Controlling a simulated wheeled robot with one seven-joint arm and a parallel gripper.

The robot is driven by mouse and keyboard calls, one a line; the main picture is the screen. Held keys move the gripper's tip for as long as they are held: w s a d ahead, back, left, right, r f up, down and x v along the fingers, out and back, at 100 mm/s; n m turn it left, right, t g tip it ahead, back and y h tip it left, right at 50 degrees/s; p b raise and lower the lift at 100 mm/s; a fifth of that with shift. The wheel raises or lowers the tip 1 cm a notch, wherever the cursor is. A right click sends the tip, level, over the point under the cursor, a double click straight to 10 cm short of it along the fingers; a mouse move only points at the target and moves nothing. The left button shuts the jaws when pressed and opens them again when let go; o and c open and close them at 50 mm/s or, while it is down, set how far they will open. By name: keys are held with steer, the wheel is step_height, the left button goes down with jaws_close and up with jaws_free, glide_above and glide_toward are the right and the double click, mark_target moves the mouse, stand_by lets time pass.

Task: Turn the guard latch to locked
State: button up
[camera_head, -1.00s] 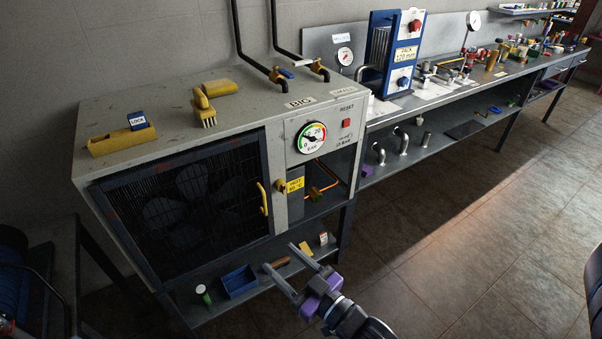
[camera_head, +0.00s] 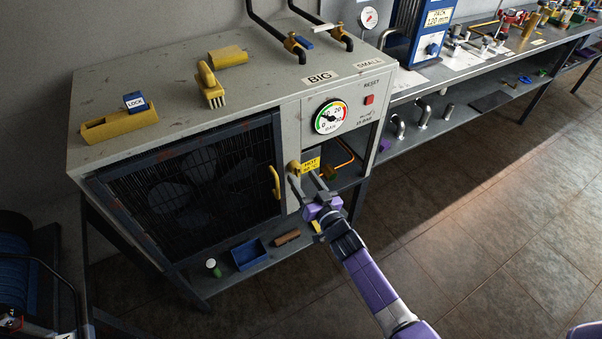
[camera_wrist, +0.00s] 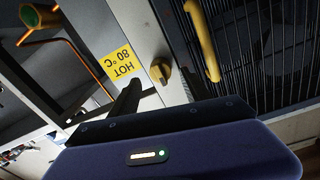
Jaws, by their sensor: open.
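The guard latch (camera_head: 294,168) is a small yellow knob on the pale post beside the mesh guard door (camera_head: 190,185). It also shows in the wrist view (camera_wrist: 160,73), ahead of my gripper, with a raised grip bar; I cannot tell whether it is locked. The guard door looks shut and has a yellow pull handle (camera_head: 275,182). My gripper (camera_head: 303,178) is open and empty, just in front of the latch and slightly below it in the head view. In the wrist view the latch appears between the fingers, with no contact visible.
A yellow "HOT 80 °C" sign (camera_head: 311,165) and an open bay with an orange pipe (camera_head: 345,152) lie right of the latch. A gauge (camera_head: 328,116) and red reset button (camera_head: 369,99) are above. A blue bin (camera_head: 249,254) stands on the shelf below.

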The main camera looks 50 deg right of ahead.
mark_target(296, 169)
steer(key=shift+x, duration=1.2)
jaws_close()
